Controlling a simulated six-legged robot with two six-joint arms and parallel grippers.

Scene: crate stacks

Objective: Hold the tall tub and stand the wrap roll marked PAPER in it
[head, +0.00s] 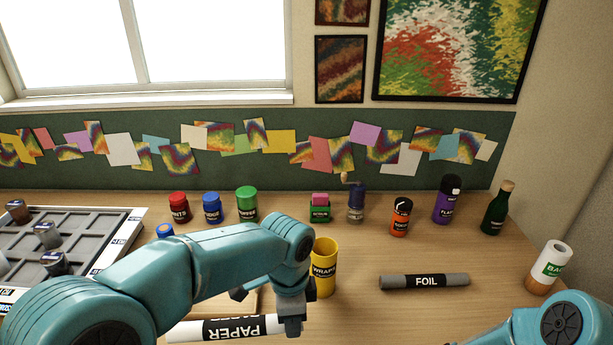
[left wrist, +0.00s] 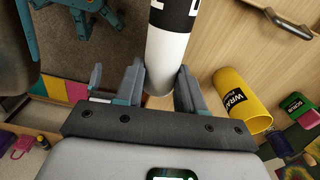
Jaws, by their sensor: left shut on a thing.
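The white wrap roll with a black band marked PAPER (head: 215,329) lies sideways at the front, and its white end shows in the left wrist view (left wrist: 165,65). My left gripper (head: 291,318) is shut on this roll near its right end; the fingers stand on either side of it in the left wrist view (left wrist: 158,88). The tall yellow tub marked WRAPS (head: 323,277) stands upright just behind and right of my left gripper, and shows in the left wrist view (left wrist: 243,100). No gripper holds the tub. My right gripper is out of view. Whether the roll touches the table is unclear.
A dark roll marked FOIL (head: 425,281) lies right of the tub. Jars (head: 212,207), a green box (head: 319,212), a grinder (head: 356,203) and bottles (head: 495,211) line the back. A grey compartment tray (head: 112,230) is at left. Table between tub and FOIL is clear.

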